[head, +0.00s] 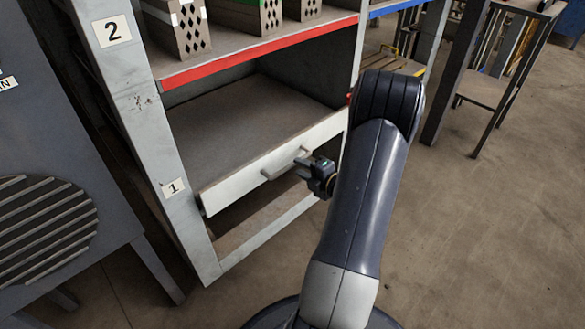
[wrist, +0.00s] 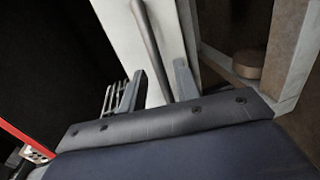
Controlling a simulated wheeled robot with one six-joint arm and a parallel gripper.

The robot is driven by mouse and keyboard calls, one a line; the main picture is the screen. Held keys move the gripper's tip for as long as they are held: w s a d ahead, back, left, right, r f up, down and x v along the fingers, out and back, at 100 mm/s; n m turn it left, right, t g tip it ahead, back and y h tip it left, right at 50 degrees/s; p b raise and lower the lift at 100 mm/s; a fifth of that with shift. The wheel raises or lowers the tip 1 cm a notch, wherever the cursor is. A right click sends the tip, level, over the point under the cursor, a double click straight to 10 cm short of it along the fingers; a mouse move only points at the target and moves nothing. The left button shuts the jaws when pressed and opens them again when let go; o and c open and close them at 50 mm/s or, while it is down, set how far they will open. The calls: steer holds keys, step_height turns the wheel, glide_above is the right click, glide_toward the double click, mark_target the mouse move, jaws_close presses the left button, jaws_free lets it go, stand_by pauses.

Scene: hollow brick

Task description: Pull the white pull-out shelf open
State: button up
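The white pull-out shelf (head: 240,182) sits in the lower bay of the metal rack, its front close to the rack's front edge. A bar handle (head: 272,173) runs along its front. My gripper (head: 299,168) is at the right part of this handle. In the wrist view the white front (wrist: 167,40) and the grey handle (wrist: 146,32) show ahead of my gripper (wrist: 157,88). The two fingers are apart, and the handle runs down between them. I cannot tell whether either finger touches it. The shelf's top surface looks empty.
The rack's upper shelf (head: 260,48) has a red edge and bears hollow bricks (head: 178,26). A grey cabinet (head: 50,170) stands at the left. A brown round object (wrist: 249,66) shows beside the shelf front in the wrist view. The floor (head: 480,230) at the right is clear.

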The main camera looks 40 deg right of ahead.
mark_target(291, 165)
steer(key=x, duration=0.4)
steer(key=shift+a+b, duration=0.4)
steer(key=shift+a, duration=0.05)
jaws_close()
